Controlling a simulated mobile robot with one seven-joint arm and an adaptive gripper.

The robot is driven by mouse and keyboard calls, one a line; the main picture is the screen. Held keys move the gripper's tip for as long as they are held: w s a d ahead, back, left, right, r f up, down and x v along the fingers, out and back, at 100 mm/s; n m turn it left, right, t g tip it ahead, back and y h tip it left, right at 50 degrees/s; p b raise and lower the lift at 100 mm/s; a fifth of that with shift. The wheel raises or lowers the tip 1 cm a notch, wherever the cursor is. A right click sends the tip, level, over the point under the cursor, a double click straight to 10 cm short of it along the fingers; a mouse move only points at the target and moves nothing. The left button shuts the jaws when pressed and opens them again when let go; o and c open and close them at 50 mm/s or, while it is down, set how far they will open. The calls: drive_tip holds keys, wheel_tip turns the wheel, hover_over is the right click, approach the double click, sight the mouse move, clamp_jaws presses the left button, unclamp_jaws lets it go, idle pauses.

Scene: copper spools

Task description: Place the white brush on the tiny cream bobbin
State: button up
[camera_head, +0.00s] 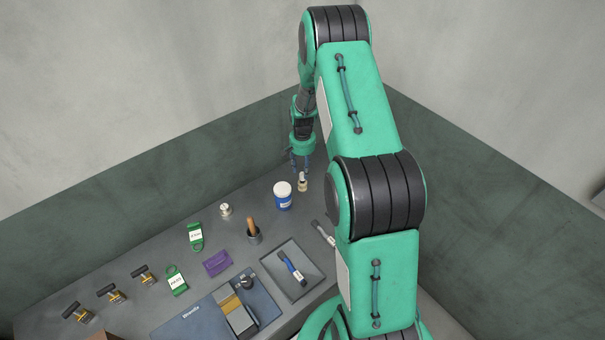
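My gripper (300,170) points down at the back of the bench, with its fingertips right at the top of a small cream-and-white piece (302,184). I cannot tell whether the fingers are closed on it or just above it. A small whitish spool-like piece (225,210) stands to the left, apart from my gripper. A grey-handled tool with a white label (323,233) lies at the right, partly hidden by my arm. The pieces are too small to tell surely which is the white brush and which the cream bobbin.
A blue jar with a white lid (283,197) stands just left of my gripper. A dark cup with a wooden handle (254,236), a grey tray (313,270) holding a blue tool (291,266), and green tags (195,236) lie nearer. Walls close off the back.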

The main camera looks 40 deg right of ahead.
wheel_tip(320, 180, up, 8)
idle(0.4)
idle(0.5)
wheel_tip(320, 180, up, 15)
drive_tip(key=n+t, duration=0.1)
drive_tip(key=n, duration=0.1)
hover_over(301, 174)
drive_tip(key=s+a, duration=0.1)
drive_tip(key=a, duration=0.7)
drive_tip(key=s+a+r+n+t, duration=0.1)
drive_tip(key=s+a+r, duration=0.35)
drive_tip(key=r, duration=0.25)
drive_tip(key=s+a+r+n, duration=0.1)
drive_tip(key=s+a+r, duration=0.2)
drive_tip(key=a+r, duration=0.35)
drive_tip(key=s+a+r+n+t, duration=0.1)
drive_tip(key=s+a+r, duration=0.3)
drive_tip(key=s, duration=0.4)
drive_tip(key=s+a+r+n+t, duration=0.1)
drive_tip(key=s+a+r, duration=0.3)
drive_tip(key=s, duration=0.5)
drive_tip(key=s+a+r+n+t, duration=0.1)
drive_tip(key=s+a+r+n, duration=0.2)
drive_tip(key=s+a, duration=0.3)
drive_tip(key=s+r, duration=0.1)
drive_tip(key=s, duration=0.2)
drive_tip(key=shift+a+t, duration=0.2)
drive_tip(key=shift+t, duration=0.1)
